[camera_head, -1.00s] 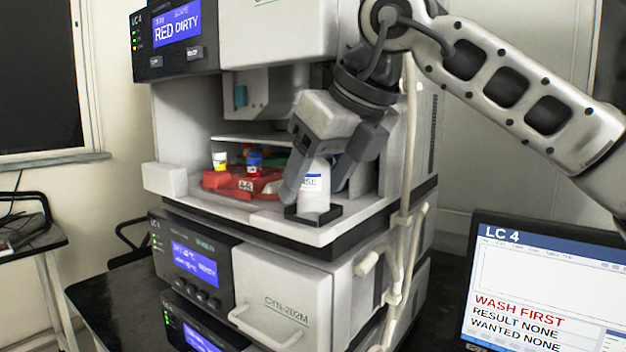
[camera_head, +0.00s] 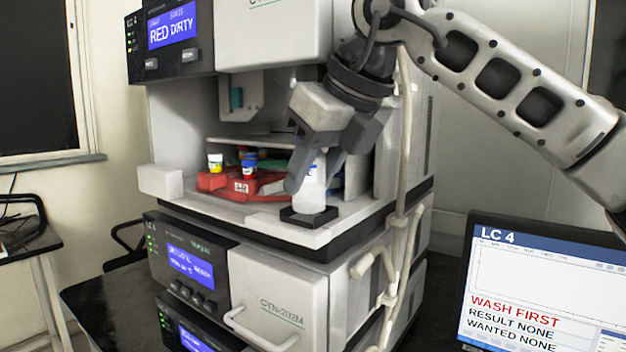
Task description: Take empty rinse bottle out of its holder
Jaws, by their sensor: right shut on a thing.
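The white rinse bottle (camera_head: 311,196) stands upright at the black square holder (camera_head: 308,216), on the front right of the open instrument's shelf. My right gripper (camera_head: 318,186) reaches in from the upper right, with one finger on each side of the bottle, and is shut on it. The gripper hides the bottle's top and part of its label. I cannot tell whether the bottle's base is still inside the holder or just above it. My left gripper is not in view.
The instrument's upper housing (camera_head: 275,35) overhangs the shelf. Pale tubing (camera_head: 402,150) runs down its right side. A monitor (camera_head: 540,290) reading "WASH FIRST" stands at lower right.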

